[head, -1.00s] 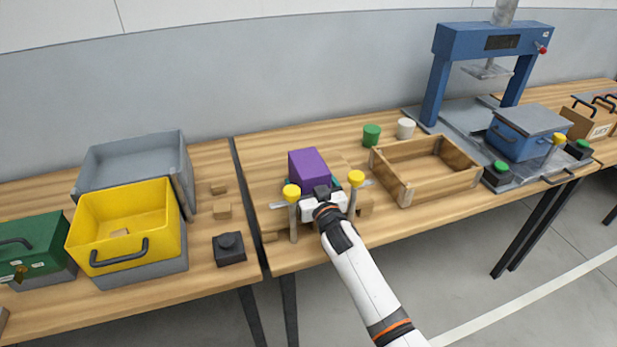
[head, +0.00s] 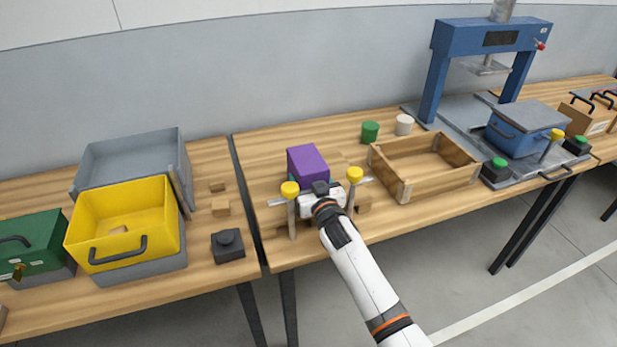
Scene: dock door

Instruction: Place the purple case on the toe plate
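The purple case (head: 308,164) sits upright on the middle table, just beyond my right gripper (head: 319,187). The arm reaches in from the lower right, and the white gripper body is close against the near side of the case. The fingers are hidden, so I cannot tell whether they are open or shut on the case. The toe plate cannot be made out clearly; the area under the case is mostly hidden by the gripper and the case. My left gripper is not in view.
Two posts with yellow knobs (head: 290,189) (head: 355,175) flank the gripper closely. An open wooden tray (head: 425,185) stands to the right, with green (head: 370,132) and white (head: 404,124) cups behind. A yellow bin (head: 125,220) is on the left table.

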